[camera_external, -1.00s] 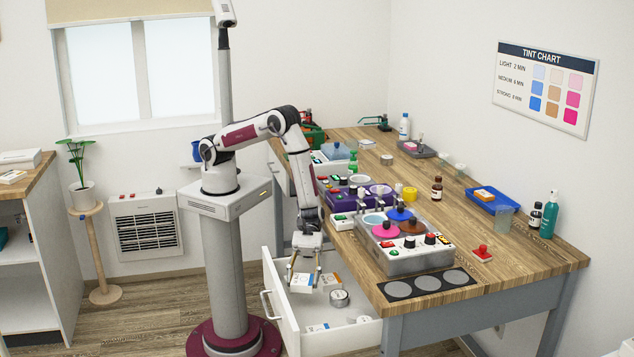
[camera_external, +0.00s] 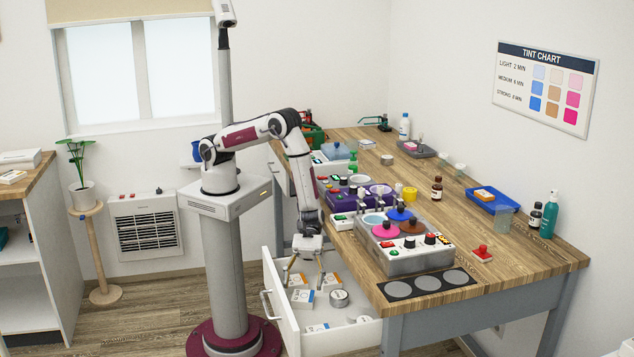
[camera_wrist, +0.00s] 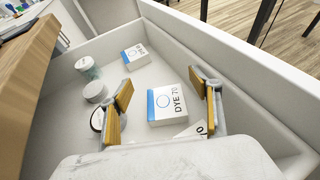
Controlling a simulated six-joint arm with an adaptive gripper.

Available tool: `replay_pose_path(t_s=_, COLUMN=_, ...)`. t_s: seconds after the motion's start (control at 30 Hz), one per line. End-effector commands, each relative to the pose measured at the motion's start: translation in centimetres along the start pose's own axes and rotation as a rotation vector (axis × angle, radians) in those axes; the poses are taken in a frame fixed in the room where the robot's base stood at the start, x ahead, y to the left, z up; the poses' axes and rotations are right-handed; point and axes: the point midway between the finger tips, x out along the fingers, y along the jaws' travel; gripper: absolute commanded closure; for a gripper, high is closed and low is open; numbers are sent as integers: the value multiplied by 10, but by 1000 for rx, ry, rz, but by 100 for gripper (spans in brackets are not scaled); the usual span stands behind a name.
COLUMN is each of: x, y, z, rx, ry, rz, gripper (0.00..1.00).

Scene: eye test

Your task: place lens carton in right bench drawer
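A white carton with a blue band, marked DYE 70 (camera_wrist: 175,104), lies on the drawer floor between and below my fingers in the wrist view. It also shows in the external view (camera_external: 301,298). I read no lens wording on it. My gripper (camera_external: 305,276) is over the open bench drawer (camera_external: 284,318), fingers spread. In the wrist view my gripper (camera_wrist: 168,100) has a gap on both sides of the carton and holds nothing. A second white carton (camera_wrist: 186,131) is partly hidden behind my wrist. Another blue-banded carton (camera_wrist: 135,56) lies toward the drawer's far end.
Round tins (camera_wrist: 95,92) and a small jar (camera_wrist: 87,67) stand along the bench side of the drawer. The drawer walls rise close around my fingers. The workbench edge (camera_wrist: 28,70) overhangs on the left in the wrist view. The bench top holds a grey machine (camera_external: 405,262).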

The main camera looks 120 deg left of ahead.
Motion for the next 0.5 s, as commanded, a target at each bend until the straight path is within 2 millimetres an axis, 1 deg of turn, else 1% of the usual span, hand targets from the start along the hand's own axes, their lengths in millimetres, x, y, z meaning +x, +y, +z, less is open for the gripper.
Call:
replay_pose_path(t_s=0.03, x=0, y=-1, z=-3, rx=-3, ry=6, rz=-1, gripper=37)
replay_pose_path(t_s=0.27, x=0, y=-2, z=-4, rx=-4, ry=7, rz=-2, gripper=37)
replay_pose_path(t_s=0.5, x=-2, y=-2, z=-1, rx=-4, ry=8, rz=-2, gripper=37)
